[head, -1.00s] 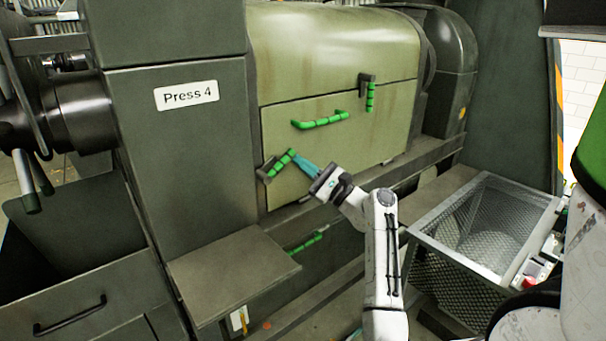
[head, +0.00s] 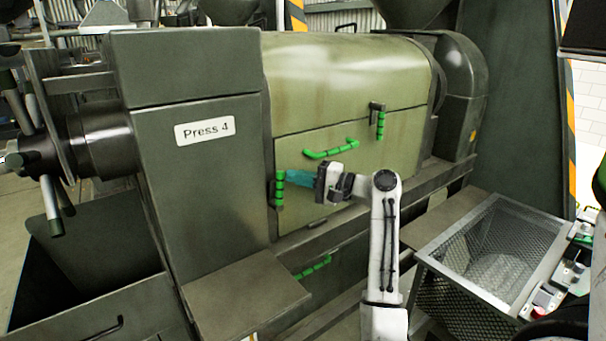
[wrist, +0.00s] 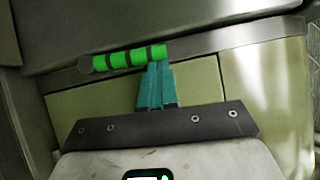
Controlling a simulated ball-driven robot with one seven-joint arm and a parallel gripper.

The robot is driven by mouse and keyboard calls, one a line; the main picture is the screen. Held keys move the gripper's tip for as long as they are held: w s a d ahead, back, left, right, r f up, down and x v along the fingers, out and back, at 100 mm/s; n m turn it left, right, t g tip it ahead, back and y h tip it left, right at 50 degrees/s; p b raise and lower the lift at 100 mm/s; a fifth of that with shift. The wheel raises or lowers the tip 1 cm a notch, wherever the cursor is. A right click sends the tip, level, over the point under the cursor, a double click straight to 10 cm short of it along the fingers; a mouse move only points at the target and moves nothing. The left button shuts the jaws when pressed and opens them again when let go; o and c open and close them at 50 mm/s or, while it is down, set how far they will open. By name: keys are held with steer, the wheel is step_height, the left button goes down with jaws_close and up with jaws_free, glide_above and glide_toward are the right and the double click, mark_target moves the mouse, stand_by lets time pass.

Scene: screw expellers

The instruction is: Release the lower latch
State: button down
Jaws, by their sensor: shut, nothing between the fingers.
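The lower latch (head: 279,190) is a green ribbed handle on a dark mount at the lower left of the press's pale green panel (head: 345,195). Its handle stands upright. My gripper (head: 289,177) has teal fingers that are shut with nothing between them. The fingertips are at the right side of the handle, near its upper end. In the wrist view the green handle (wrist: 125,59) lies across the picture, and the closed fingertips (wrist: 157,66) meet its right end. Whether they press on it I cannot tell.
An upper latch (head: 379,122) hangs down at the panel's right, and a green bar handle (head: 331,149) sits mid-panel. Another green handle (head: 313,267) is low under the press. A wire-mesh bin (head: 440,280) stands at right; a flat ledge (head: 245,296) juts out below left.

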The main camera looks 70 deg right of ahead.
steer(key=shift+w+a+r+n+g+p, duration=0.15)
steer(key=shift+w+a+n+g+p, duration=0.25)
steer(key=shift+n, duration=0.2)
steer(key=shift+a, duration=0.1)
